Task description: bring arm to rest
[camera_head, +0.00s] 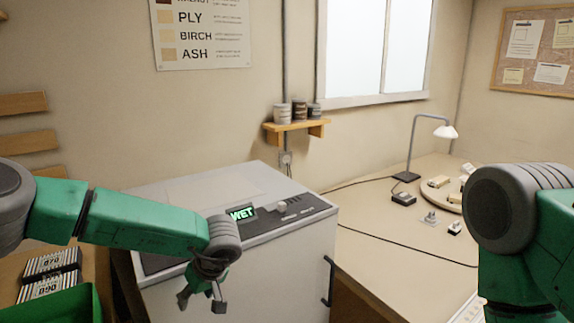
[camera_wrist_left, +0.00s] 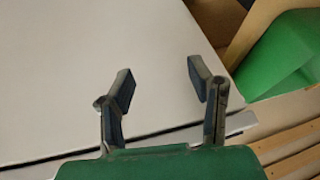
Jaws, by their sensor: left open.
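My left arm comes in from the left in the head view. My left gripper (camera_head: 201,298) hangs in front of the white cabinet (camera_head: 285,268), pointing down. In the left wrist view my left gripper (camera_wrist_left: 162,90) is open, with its two fingers apart and nothing between them. The cabinet's white surface (camera_wrist_left: 90,60) lies behind the fingers. My right arm shows at the right edge of the head view, but its gripper is out of the picture.
The cabinet has a panel with a lit "WET" display (camera_head: 242,213) and a dark handle (camera_head: 328,281). A green bin (camera_head: 60,306) stands at the lower left, beside striped packs (camera_head: 50,275). The bench (camera_head: 390,235) at right carries a lamp (camera_head: 412,150), cables and small parts.

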